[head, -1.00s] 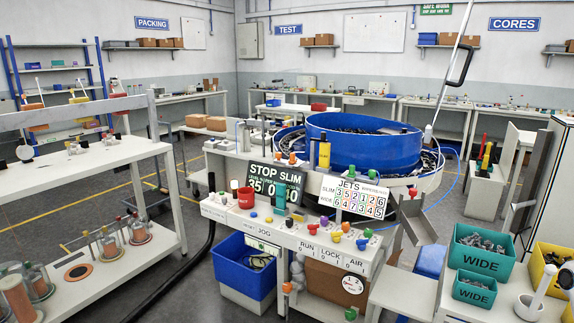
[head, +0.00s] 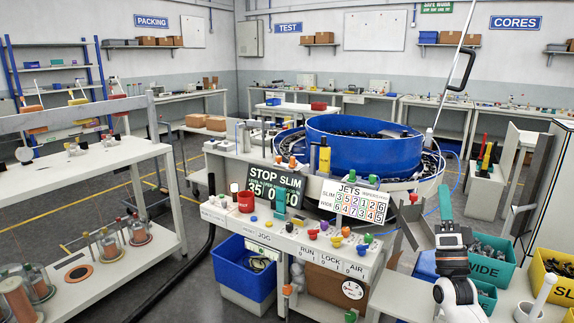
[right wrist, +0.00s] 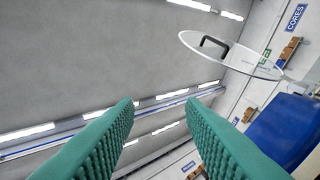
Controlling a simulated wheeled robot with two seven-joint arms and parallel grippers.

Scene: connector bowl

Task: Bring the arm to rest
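My right gripper (head: 445,205) stands upright at the lower right of the head view, teal fingers pointing up. My white and black right arm rises below it from the bottom edge. In the right wrist view the two ribbed teal fingers of this gripper (right wrist: 160,105) are apart, with nothing between them. They point up toward the ceiling. My left arm and left gripper are not in view.
The blue feeder bowl (head: 362,148) stands behind the control bench (head: 290,236). Teal WIDE bins (head: 492,268) are partly hidden behind my right arm. A yellow bin (head: 553,275) is at the right edge. A clear paddle with a black handle (right wrist: 232,56) shows in the wrist view.

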